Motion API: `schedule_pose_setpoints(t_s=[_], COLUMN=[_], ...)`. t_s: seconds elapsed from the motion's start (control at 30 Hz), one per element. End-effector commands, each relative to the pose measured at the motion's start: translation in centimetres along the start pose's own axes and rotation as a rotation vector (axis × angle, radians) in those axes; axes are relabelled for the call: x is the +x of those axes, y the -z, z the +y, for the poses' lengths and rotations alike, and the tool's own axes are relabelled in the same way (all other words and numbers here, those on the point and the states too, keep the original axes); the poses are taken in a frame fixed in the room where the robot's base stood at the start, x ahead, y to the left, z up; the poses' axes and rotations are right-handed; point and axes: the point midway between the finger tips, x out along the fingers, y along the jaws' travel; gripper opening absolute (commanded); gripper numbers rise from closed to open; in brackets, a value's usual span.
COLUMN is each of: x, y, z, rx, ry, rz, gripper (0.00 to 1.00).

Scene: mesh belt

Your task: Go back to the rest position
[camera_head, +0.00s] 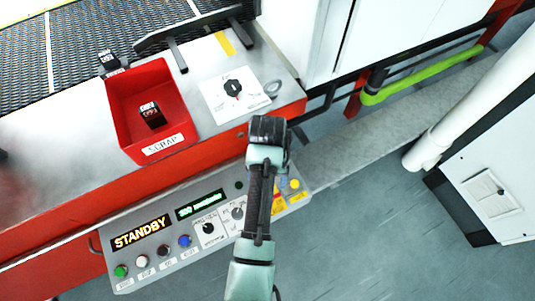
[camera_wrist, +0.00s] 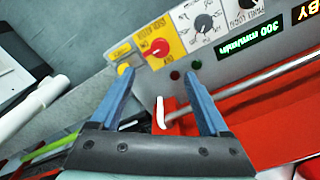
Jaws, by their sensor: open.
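My arm rises from the bottom of the head view, with its dark end over the front edge of the red and grey machine. In the wrist view my gripper (camera_wrist: 156,72) has its two blue fingers spread wide with nothing between them. The fingers point towards the control panel (camera_wrist: 215,75), which carries a red knob (camera_wrist: 157,47) on a yellow plate and a green display (camera_wrist: 250,43). In the head view the fingers are hard to make out. The control panel (camera_head: 180,262) there shows an orange STANDBY sign (camera_head: 141,232), and my arm hides part of it.
A red SCRAP bin (camera_head: 125,100) with a small dark item (camera_head: 152,115) inside stands on the machine's top. A rotary switch plate (camera_head: 233,92) is to its right, and the mesh belt (camera_head: 110,45) is behind. A white cabinet (camera_head: 490,190) stands at right; the floor (camera_head: 375,240) between is clear.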

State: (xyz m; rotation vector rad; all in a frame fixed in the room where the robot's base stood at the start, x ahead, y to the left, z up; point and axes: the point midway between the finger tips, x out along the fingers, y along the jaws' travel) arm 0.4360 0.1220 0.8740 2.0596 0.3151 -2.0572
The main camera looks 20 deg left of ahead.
Motion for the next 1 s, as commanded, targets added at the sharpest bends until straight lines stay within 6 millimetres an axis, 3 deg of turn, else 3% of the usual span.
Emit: schedule_pose_setpoints(t_s=[0.6,0.7,0.77,0.87,1.0], x=[-0.3,-1.1,-2.3,-6.2,-14.8], y=[0.0,1.0,2.5,6.4,12.2], z=[0.0,0.2,0.6,1.7,4.1], rx=[0.001,0.006,0.014,0.037,0.075], ry=[0.0,0.0,0.0,-0.002,-0.019], rz=[0.0,0.041,0.103,0.281,0.607], gripper=[0.79,0.79,0.79,0.79,0.79])
